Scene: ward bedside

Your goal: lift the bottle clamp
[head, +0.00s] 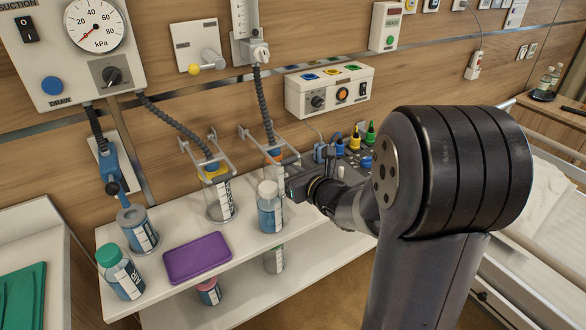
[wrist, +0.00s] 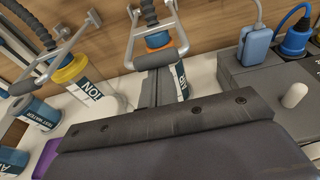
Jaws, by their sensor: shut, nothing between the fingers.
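The other clamp (head: 205,150) is over the yellow-collared jar and shows at left in the wrist view (wrist: 75,35). My gripper (head: 292,176) is shut and empty, right beside the orange-collared bottle. In the wrist view its fingertips (wrist: 157,68) are just under the near crossbar of that clamp, overlapping it in the picture. I cannot tell whether they touch.
A blue bottle with a white cap (head: 270,207) stands just in front. A grey unit with plugs (head: 350,160) is close on the right. Hoses hang from the wall.

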